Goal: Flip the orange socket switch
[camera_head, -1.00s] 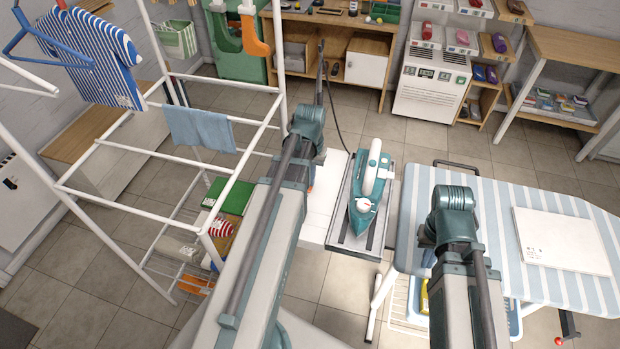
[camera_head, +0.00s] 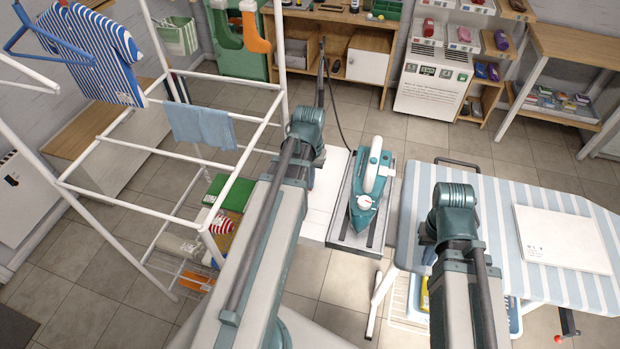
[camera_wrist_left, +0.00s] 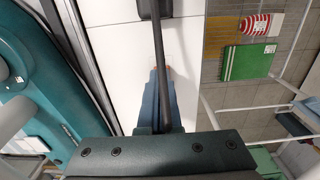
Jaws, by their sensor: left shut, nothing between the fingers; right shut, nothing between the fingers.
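My left gripper (camera_wrist_left: 160,78) is shut and points down toward a white surface (camera_wrist_left: 122,45) in the left wrist view. A small reddish-orange spot (camera_wrist_left: 170,71) shows right at its fingertips. I cannot tell whether this is the orange socket switch or part of the fingers. A dark rod partly covers the spot. In the head view the left gripper is mostly hidden behind my left arm, over the white top (camera_head: 318,215) left of the iron. The socket switch is not clearly visible there. My right gripper is hidden behind my right arm.
A teal iron (camera_head: 366,200) stands on a dark-edged rest (camera_head: 345,236) beside the white top. A striped ironing board (camera_head: 505,195) holds a white folded sheet (camera_head: 562,240). A white drying rack (camera_head: 150,152) stands left. A dark cord (camera_head: 335,110) runs behind the iron.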

